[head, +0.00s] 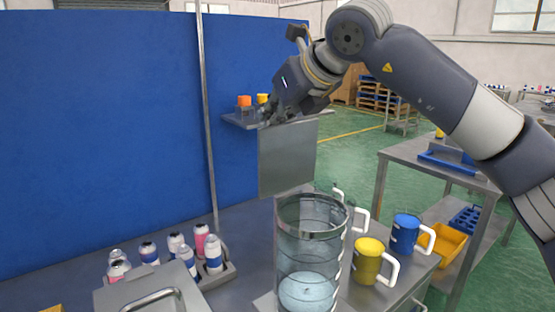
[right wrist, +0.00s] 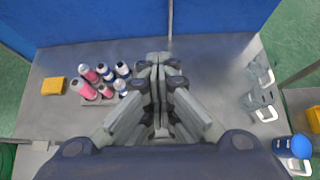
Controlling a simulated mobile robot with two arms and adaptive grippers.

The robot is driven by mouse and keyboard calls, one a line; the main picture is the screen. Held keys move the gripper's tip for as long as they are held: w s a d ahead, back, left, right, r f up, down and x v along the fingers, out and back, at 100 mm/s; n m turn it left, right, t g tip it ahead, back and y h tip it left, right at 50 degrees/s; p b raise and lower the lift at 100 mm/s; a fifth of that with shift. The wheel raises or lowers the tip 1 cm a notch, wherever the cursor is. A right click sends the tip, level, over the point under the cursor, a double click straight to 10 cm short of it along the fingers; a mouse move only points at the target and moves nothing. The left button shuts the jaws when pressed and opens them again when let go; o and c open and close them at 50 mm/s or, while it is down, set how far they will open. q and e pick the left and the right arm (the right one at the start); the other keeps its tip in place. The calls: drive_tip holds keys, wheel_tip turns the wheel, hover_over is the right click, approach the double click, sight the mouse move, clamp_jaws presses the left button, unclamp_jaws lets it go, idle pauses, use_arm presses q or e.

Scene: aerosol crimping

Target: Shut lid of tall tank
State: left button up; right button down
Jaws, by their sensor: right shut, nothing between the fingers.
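A tall clear cylindrical tank (head: 312,240) with a metal rim stands upright at the front middle of the bench in the head view. Pale blue content shows at its bottom. No lid covers its round top. A flat grey metal panel (head: 287,162) stands upright behind it; I cannot tell whether it is a lid. My right gripper (head: 272,117) is shut and empty, high above the bench and overlapping the panel's top in the picture. Its closed fingers also show in the right wrist view (right wrist: 160,68). My left gripper is out of view.
A yellow mug (head: 367,262) and a blue mug (head: 404,234) stand right of the tank. Several small bottles (head: 201,240) stand to its left. A metal cover with a handle (head: 152,297) is at the front left. A blue partition (head: 100,130) rises behind the bench.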

sight(287, 126)
drive_tip(key=shift+s+d+f+b, duration=0.4)
drive_tip(key=shift+s+f, duration=0.2)
drive_tip(key=shift+s+d+f+b, duration=0.35)
drive_tip(key=shift+s+f, duration=0.25)
drive_tip(key=shift+s+d+r, duration=0.1)
drive_tip(key=shift+r, duration=0.05)
drive_tip(key=shift+w+r+p, duration=0.25)
drive_tip(key=shift+w+p, duration=0.05)
drive_tip(key=shift+w, duration=0.2)
drive_tip(key=r, duration=0.1)
drive_tip(key=s+r+p, duration=0.1)
drive_tip(key=s+d+r, duration=0.1)
drive_tip(key=r, duration=0.1)
drive_tip(key=shift+s+d+r, duration=0.1)
drive_tip(key=shift+s, duration=0.05)
drive_tip(key=shift+s+d+r+p, duration=0.1)
drive_tip(key=shift+d+r+p, duration=0.05)
drive_tip(key=shift+r+p, duration=0.3)
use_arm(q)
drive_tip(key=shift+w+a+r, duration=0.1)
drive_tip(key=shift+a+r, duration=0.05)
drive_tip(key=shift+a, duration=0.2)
use_arm(e)
drive_tip(key=shift+f, duration=0.1)
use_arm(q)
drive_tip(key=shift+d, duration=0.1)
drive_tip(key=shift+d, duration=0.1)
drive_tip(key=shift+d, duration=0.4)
